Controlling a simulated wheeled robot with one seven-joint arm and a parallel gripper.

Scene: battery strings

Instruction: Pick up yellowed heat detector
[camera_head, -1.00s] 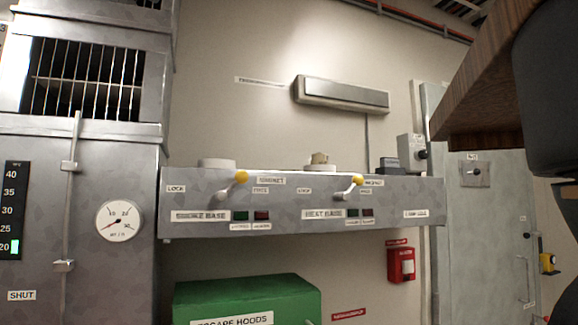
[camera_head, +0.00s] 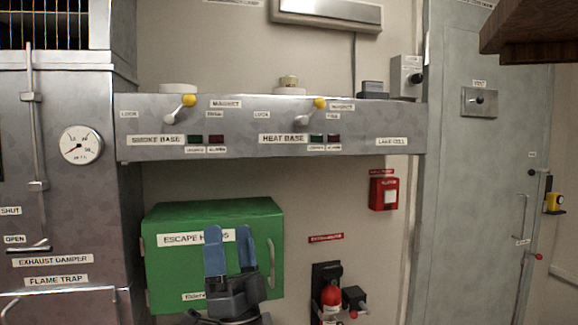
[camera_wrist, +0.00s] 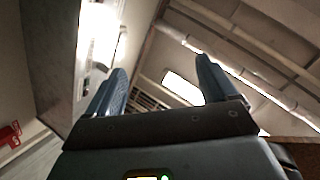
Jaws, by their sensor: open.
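A small yellowed detector (camera_head: 289,81) sits on a round white base (camera_head: 289,91) on top of the grey metal shelf box, above the "HEAT BASE" label. A lever with a yellow knob (camera_head: 319,103) is on the panel front just right of it. My gripper (camera_head: 230,240) is open and empty, its blue fingers pointing up in front of the green cabinet, below and left of the detector. In the wrist view my gripper (camera_wrist: 160,80) is also open with nothing between the fingers. I cannot make out the detector in the wrist view.
Another white base (camera_head: 178,88) stands above "SMOKE BASE", with its own yellow-knobbed lever (camera_head: 189,100). A dark block (camera_head: 372,88) and a grey switch box (camera_head: 406,76) stand right. The green escape hoods cabinet (camera_head: 165,272) is below the shelf (camera_head: 240,151). A wooden edge (camera_head: 530,35) hangs upper right.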

